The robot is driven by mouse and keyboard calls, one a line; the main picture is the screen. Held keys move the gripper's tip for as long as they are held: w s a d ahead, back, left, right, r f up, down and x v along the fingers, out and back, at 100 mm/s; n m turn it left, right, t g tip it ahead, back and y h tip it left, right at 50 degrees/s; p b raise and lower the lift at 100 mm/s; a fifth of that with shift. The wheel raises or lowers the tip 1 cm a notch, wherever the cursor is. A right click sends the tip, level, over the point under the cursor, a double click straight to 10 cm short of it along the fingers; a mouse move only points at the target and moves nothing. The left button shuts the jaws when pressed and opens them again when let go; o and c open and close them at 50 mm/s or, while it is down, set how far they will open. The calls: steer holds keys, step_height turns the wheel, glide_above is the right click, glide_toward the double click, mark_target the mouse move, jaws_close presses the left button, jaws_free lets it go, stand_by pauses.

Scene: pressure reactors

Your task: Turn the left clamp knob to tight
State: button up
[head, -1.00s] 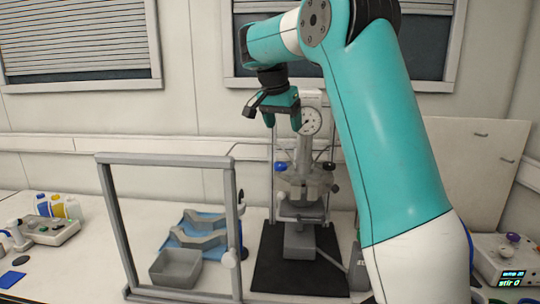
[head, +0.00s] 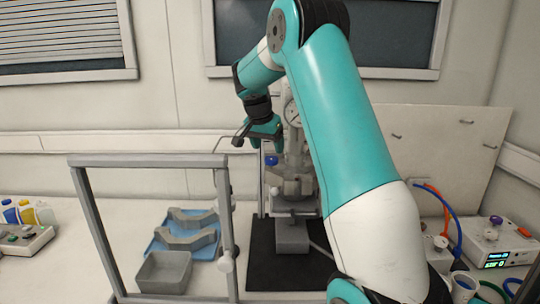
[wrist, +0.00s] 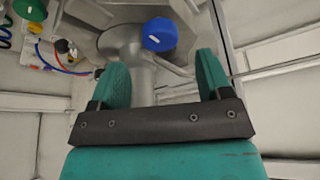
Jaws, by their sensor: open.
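A blue knob (head: 271,160) with a white mark sits at the left of the reactor (head: 292,185), on a black mat (head: 262,272). It also shows in the wrist view (wrist: 159,34), beyond the fingertips and between their lines. My gripper (head: 260,142) is just above the blue knob in the head view. In the wrist view its two teal fingers (wrist: 162,64) are spread, with nothing held and the knob apart from them. A grey reactor part passes behind the left finger. My arm hides the reactor's right side in the head view.
A grey frame (head: 150,160) stands left of the reactor, before a grey bin (head: 164,271) and a blue tray (head: 192,250). A stirrer-like unit (head: 497,240) with hoses stands at the right. A pale panel (head: 430,150) leans behind.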

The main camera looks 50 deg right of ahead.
mark_target(271, 158)
steer(key=p+x, duration=0.1)
steer(key=x, duration=0.4)
steer(key=shift+f, duration=0.1)
steer(key=c, duration=0.9)
